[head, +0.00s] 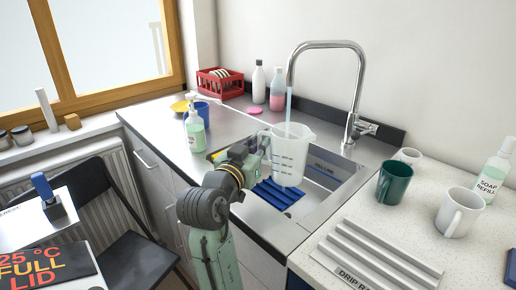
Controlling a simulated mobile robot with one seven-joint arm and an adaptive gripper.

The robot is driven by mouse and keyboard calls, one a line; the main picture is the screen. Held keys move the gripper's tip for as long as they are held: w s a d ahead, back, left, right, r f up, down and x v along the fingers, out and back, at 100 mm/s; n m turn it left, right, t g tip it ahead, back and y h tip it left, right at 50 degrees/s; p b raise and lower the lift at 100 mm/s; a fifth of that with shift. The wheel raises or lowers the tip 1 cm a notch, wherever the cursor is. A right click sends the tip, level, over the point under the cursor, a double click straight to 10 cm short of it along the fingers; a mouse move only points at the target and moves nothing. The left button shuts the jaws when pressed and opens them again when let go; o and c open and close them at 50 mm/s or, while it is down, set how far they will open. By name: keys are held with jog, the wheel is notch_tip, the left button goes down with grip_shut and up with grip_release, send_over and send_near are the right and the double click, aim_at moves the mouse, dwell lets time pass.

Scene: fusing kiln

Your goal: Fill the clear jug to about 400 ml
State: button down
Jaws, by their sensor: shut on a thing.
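The clear jug (290,157) is a translucent measuring jug with dark marks on its side. It stands about upright over the sink, under the chrome tap (328,45). A pale blue stream of water (288,108) runs from the spout into the jug's mouth. My gripper (262,146) is at the jug's left side and is shut on the jug, around its handle area. My arm hides part of the handle. The water level inside cannot be read at this size.
The steel sink (325,190) holds a blue ribbed mat (278,193). A green mug (393,182), white mug (458,212) and drip rack (375,258) stand right. Soap bottle (195,130), blue mug (203,112) and red crate (220,84) stand left and behind.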

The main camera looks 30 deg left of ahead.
jog(key=w+a, duration=0.2)
jog(key=w, duration=0.4)
jog(key=shift+w+a, duration=0.25)
jog(key=shift+a, duration=0.05)
jog(key=shift+w, duration=0.1)
dwell(0.4)
